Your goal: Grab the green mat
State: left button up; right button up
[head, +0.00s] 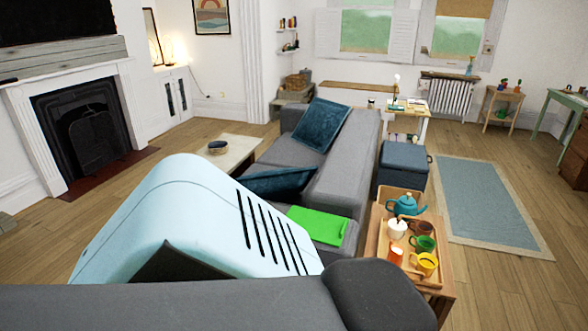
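The green mat (318,225) is a bright green, flat piece in the middle of the head view. It lies on the near end of the grey sofa (343,175), beside the wooden side table (376,229). Its top surface looks bare. A pale blue slotted shape in the foreground comes close to its left edge. Neither of my grippers shows in the head view, so I cannot see their state or their distance from the mat.
A wooden tray (384,242) on the side table holds a teal teapot (404,206) and several cups. Dark blue cushions (322,124) rest on the sofa. A blue ottoman (403,165) stands behind. Floor with a blue rug (485,200) is clear at right.

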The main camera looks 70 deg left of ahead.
aim_at(327, 229)
jog(key=i+u, duration=0.25)
jog(key=u, duration=0.2)
jog(key=i+u, duration=0.2)
jog(key=u, duration=0.2)
jog(key=i+l+u, duration=0.15)
jog(key=u, duration=0.3)
jog(key=i+l+u, duration=0.2)
jog(key=i+u, duration=0.2)
jog(key=i+l+u, duration=0.4)
jog(key=k+j, duration=0.05)
